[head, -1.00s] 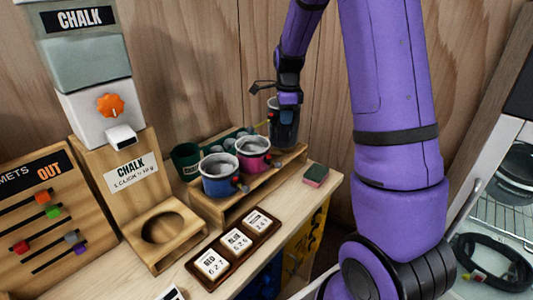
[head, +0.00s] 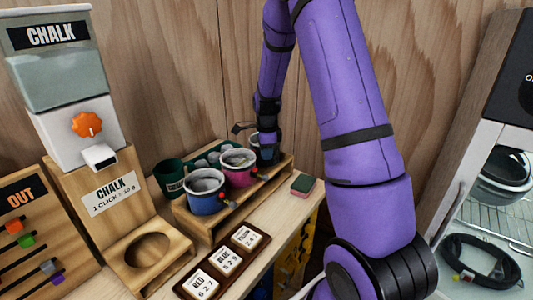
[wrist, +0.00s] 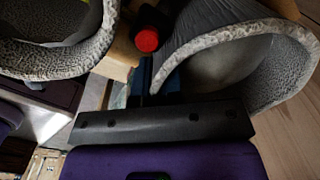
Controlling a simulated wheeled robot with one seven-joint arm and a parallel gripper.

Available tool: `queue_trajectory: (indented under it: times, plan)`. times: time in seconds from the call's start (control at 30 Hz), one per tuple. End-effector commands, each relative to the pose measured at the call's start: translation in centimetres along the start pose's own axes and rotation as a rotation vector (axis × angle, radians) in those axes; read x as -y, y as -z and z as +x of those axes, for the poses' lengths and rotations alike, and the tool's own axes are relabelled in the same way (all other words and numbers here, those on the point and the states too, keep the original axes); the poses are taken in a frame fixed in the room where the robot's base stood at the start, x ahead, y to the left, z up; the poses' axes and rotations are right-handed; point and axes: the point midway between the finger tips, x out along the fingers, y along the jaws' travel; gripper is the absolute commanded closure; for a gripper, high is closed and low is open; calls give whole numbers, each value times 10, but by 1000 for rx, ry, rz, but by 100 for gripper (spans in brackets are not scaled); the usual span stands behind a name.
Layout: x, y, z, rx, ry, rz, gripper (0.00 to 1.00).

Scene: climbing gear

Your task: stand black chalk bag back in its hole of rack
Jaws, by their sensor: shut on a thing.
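The black chalk bag (head: 267,157) is at the far right end of the wooden rack (head: 272,183), beside the pink bag (head: 237,168). My gripper (head: 262,136) is shut on the bag's rim from above. In the wrist view, the bag's open mouth (wrist: 235,62) with its grey lining fills the upper right, and my gripper's fingers (wrist: 158,80) meet the rim. The bag looks roughly upright and low at the rack. Its base is hidden, so I cannot tell whether it is fully seated in the hole.
A sponge (head: 303,185) lies right of the rack. The label tray (head: 222,266) is in front. The chalk dispenser (head: 75,120) stands at left.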

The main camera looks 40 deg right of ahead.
Motion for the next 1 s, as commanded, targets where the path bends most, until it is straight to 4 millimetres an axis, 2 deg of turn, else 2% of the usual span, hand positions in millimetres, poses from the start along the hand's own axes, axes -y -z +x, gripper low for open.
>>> queue_trajectory:
  times: [0.37, 0.4, 0.47, 0.5, 0.8, 1.0]
  plan:
    - [0, 0, 4, 0, 0, 0, 100]
    - [0, 0, 4, 0, 1, 0, 83]
    - [0, 0, 4, 0, 1, 0, 69]
    - [0, 0, 3, 0, 1, 0, 67]
    - [0, 0, 1, 0, 2, 0, 67]
    - [1, 0, -23, 1, 5, 0, 67]
